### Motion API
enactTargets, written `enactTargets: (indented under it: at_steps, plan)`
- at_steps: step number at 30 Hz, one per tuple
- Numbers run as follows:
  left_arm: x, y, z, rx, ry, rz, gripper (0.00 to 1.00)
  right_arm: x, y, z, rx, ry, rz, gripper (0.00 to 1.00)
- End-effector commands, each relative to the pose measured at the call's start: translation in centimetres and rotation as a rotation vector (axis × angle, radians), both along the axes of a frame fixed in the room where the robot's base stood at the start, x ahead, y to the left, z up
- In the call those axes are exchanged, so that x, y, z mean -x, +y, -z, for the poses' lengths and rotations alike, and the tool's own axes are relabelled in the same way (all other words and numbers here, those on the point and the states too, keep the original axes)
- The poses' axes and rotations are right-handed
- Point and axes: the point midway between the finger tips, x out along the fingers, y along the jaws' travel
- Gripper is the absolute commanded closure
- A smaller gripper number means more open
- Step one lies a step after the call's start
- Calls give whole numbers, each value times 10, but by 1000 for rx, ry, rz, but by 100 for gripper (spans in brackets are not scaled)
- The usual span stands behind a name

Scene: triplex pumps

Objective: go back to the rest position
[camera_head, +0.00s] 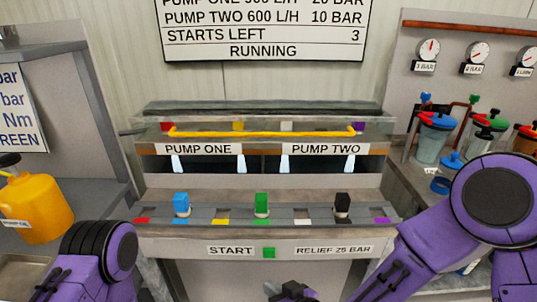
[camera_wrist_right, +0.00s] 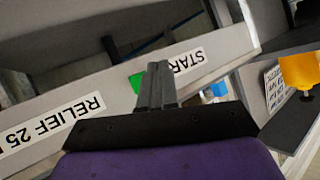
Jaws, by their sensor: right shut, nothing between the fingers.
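My right gripper (camera_wrist_right: 158,68) is shut and empty in the right wrist view. Its fingertips overlap the edge of the green START button (camera_wrist_right: 137,84) there; I cannot tell whether they touch it. In the head view only a small part of the right gripper (camera_head: 292,291) shows at the bottom edge, below the panel with the green button (camera_head: 269,252). My left arm shows at the lower left, but its gripper is out of view. The sign (camera_head: 263,34) reads RUNNING and STARTS LEFT 3.
The pump bench holds blue (camera_head: 181,204), green (camera_head: 261,205) and black (camera_head: 342,206) blocks in its front row. A yellow handle bar (camera_head: 262,133) spans the raised cover. A yellow jug (camera_head: 36,206) stands left. Gauges and lidded pots (camera_head: 433,138) stand right, behind my right arm.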

Motion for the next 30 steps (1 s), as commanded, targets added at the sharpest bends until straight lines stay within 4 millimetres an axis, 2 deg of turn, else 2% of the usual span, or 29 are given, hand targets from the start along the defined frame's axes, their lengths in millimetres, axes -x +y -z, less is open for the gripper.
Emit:
enactTargets:
  at_steps: [1, 2, 5, 6, 8, 9, 12, 15, 18, 20, 30]
  plan:
    - [0, 0, 0, 0, 0, 0, 60, -1, -6, 2, -43, 43, 63, 100]
    - [0, 0, 0, 0, 0, 0, 60, -3, -21, 9, -66, 87, 142, 100]
    - [0, 0, -14, 0, 0, 0, 60, 13, -85, 46, -82, 258, 409, 100]
    - [0, 0, -21, 0, 0, 0, 60, 28, -114, 63, -70, 328, 517, 100]
    - [0, 0, -32, 0, 0, 0, 60, 56, -157, 85, -37, 418, 672, 100]
    - [0, 0, -38, 0, 0, 0, 60, 78, -184, 98, -4, 470, 763, 100]
    - [0, 0, -53, 0, 0, 0, 60, 135, -241, 117, 103, 570, 936, 100]
    - [0, 0, -64, 0, 0, 0, 60, 184, -279, 123, 216, 639, 1014, 100]
    - [0, 0, -71, 0, 0, 0, 60, 215, -293, 127, 282, 690, 1027, 100]
    - [0, 0, -72, 0, 0, 0, 60, 224, -292, 129, 295, 708, 1024, 100]
    - [0, 0, -69, 0, 0, 0, 60, 226, -291, 133, 296, 715, 1020, 100]
